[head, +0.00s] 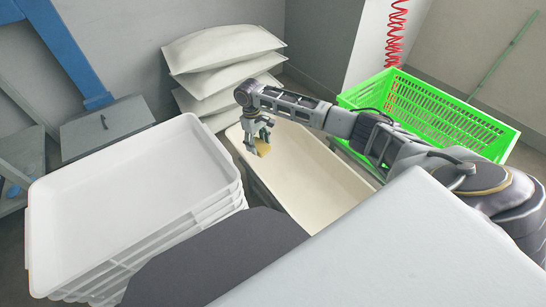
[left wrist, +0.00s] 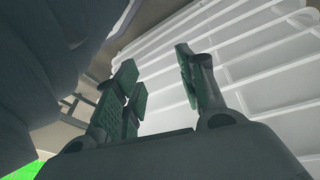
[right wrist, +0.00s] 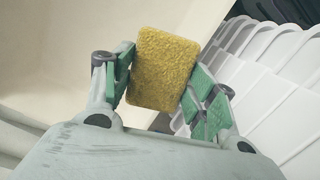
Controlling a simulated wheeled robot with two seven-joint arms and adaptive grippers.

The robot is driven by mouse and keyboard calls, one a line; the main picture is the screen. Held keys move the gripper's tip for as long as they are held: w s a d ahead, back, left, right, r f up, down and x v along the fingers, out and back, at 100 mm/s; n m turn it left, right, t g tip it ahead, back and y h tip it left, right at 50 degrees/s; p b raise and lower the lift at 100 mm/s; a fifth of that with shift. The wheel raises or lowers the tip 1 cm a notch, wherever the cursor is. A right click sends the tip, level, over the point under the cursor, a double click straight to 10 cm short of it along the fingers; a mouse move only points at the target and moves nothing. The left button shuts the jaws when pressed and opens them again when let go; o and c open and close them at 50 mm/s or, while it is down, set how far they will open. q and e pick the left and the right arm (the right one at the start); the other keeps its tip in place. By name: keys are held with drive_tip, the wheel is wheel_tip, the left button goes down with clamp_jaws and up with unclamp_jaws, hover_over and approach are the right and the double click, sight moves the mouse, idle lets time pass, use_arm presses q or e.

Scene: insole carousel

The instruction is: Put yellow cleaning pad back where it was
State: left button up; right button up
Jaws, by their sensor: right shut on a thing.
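The yellow cleaning pad (right wrist: 164,68) is held between the green fingers of my right gripper (right wrist: 162,85) in the right wrist view. In the head view my right gripper (head: 259,139) is over the cream tub (head: 320,172), and the yellow pad (head: 262,149) shows at its fingertips. I cannot tell whether the pad touches the tub. My left gripper (left wrist: 160,90) is open and empty in the left wrist view, with the side of the white stacked trays behind it. It does not show in the head view.
A stack of white trays (head: 115,165) stands left of the tub. White sacks (head: 220,50) are piled behind the tub. A green crate (head: 470,122) is at the right, partly behind my right arm. A grey-lidded box (head: 105,128) is at the back left.

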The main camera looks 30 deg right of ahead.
drive_tip(key=shift+w+d+f+n+b, duration=0.15)
drive_tip(key=shift+w+d+f+n, duration=0.05)
drive_tip(key=shift+d+f+n, duration=0.3)
drive_tip(key=shift+w+d+f+n+b, duration=0.15)
drive_tip(key=shift+d+f+n, duration=0.25)
drive_tip(key=shift+d+n, duration=0.15)
use_arm(q)
drive_tip(key=w+d+t, duration=0.1)
drive_tip(key=w+d+r+t+h+b, duration=0.1)
drive_tip(key=w, duration=0.1)
drive_tip(key=shift+w+d+r, duration=0.15)
drive_tip(key=shift+w+d, duration=0.05)
use_arm(e)
drive_tip(key=w+d+f+n+t, duration=0.2)
drive_tip(key=d+n, duration=0.6)
drive_tip(key=n, duration=1)
wheel_tip(320, 180, down, 2)
drive_tip(key=shift+w+d+h, duration=0.15)
drive_tip(key=shift+w+h, duration=0.25)
drive_tip(key=shift+w, duration=0.6)
drive_tip(key=shift+f+b, duration=1.4)
drive_tip(key=shift+f, duration=1.15)
use_arm(q)
drive_tip(key=shift+n+t+h, duration=0.5)
drive_tip(key=shift+t, duration=0.2)
drive_tip(key=f, duration=0.4)
drive_tip(key=shift+d+f, duration=0.3)
drive_tip(key=shift+d, duration=0.1)
